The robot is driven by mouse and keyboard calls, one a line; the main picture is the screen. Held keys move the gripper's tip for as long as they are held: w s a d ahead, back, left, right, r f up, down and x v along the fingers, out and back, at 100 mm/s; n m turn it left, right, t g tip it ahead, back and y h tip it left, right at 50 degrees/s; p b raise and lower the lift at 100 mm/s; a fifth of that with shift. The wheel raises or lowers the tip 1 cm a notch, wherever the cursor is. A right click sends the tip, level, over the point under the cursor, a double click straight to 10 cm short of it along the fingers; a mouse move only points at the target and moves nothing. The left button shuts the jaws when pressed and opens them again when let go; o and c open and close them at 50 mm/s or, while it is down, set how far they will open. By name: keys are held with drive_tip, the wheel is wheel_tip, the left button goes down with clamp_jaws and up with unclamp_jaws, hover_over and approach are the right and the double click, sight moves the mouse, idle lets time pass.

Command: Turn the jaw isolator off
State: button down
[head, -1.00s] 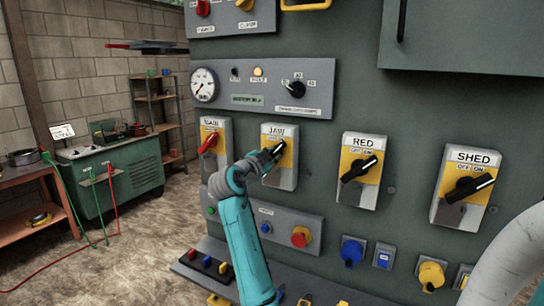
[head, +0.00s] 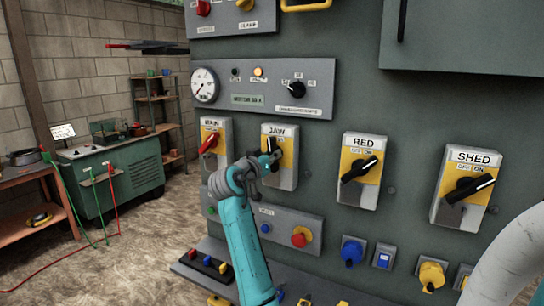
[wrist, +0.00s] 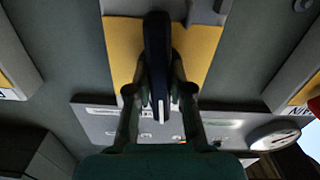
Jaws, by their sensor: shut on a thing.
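The jaw isolator (head: 282,170) is a pale box with a yellow plate labelled JAW on the grey-green panel. Its black handle (head: 271,143) now points roughly straight up. My gripper (head: 270,160) is at the front of this isolator and shut on the handle. In the wrist view the dark handle (wrist: 157,50) runs between the two fingers of my gripper (wrist: 160,92), with the yellow plate (wrist: 196,55) behind it. My gripper covers the handle's lower part and some of the plate in the head view, so the OFF and ON marks cannot be read.
The MAIN isolator (head: 213,163) with a red handle is close on the left. The RED (head: 360,170) and SHED (head: 467,188) isolators are to the right, their black handles slanting up right. A button panel (head: 285,228) is below. A gauge panel (head: 262,86) is above.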

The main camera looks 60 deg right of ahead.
drive_tip(key=n, duration=0.3)
drive_tip(key=shift+n, duration=0.3)
drive_tip(key=shift+w+n, duration=0.1)
drive_tip(key=shift+n, duration=1.8)
drive_tip(key=c, duration=1)
unclamp_jaws()
drive_tip(key=shift+c, duration=0.2)
drive_tip(key=s+a, duration=0.1)
drive_tip(key=a, duration=1.1)
